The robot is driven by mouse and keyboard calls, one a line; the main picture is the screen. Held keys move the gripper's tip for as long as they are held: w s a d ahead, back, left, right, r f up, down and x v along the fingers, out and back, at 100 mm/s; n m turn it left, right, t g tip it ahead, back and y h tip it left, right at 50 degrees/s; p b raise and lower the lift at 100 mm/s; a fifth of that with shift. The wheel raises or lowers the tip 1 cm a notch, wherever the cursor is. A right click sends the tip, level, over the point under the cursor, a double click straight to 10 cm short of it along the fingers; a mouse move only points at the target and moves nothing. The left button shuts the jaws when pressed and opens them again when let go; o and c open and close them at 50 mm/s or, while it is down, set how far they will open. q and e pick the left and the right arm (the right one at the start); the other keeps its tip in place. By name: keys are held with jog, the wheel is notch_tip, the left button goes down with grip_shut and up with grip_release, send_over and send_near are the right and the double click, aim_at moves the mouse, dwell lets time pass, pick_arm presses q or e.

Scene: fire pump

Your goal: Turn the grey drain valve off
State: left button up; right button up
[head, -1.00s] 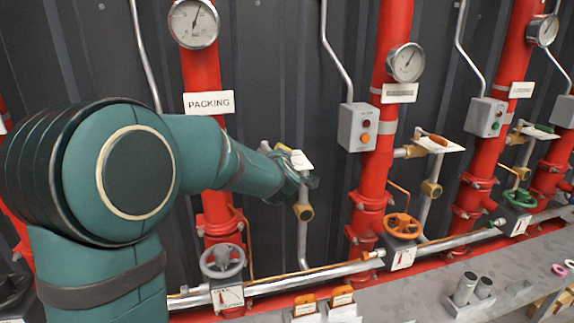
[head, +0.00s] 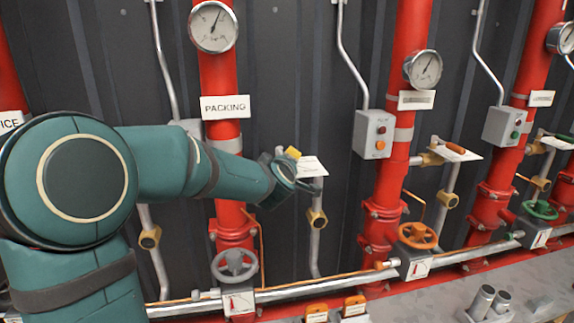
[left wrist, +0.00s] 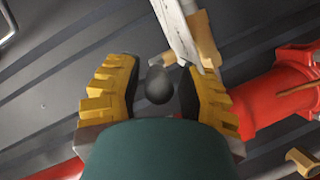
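My left gripper (head: 297,172) is at the small drain valve beside the red PACKING pipe, next to a white tag (head: 308,166). In the left wrist view its yellow fingers (left wrist: 160,92) are apart. A dark grey rounded end (left wrist: 158,85), which looks like the grey drain valve's lever, lies between them. It sits nearer the right finger; I cannot tell whether they touch. The tag (left wrist: 176,30) and a brass fitting (left wrist: 205,38) lie just beyond. In the head view my gripper hides the lever. My right gripper is out of view.
A grey handwheel (head: 234,265) sits low on the PACKING pipe (head: 225,130). To the right are an orange lever (head: 447,146), an orange handwheel (head: 417,236) and a grey button box (head: 374,134). A horizontal silver pipe (head: 325,285) runs below.

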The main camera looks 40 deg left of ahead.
pick_arm(q)
jog(key=shift+o, duration=0.2)
jog(key=shift+d, duration=0.1)
jog(key=shift+s+d+r, duration=0.1)
jog(key=shift+s, duration=0.2)
jog(key=v, duration=1.1)
jog(key=shift+s, duration=0.15)
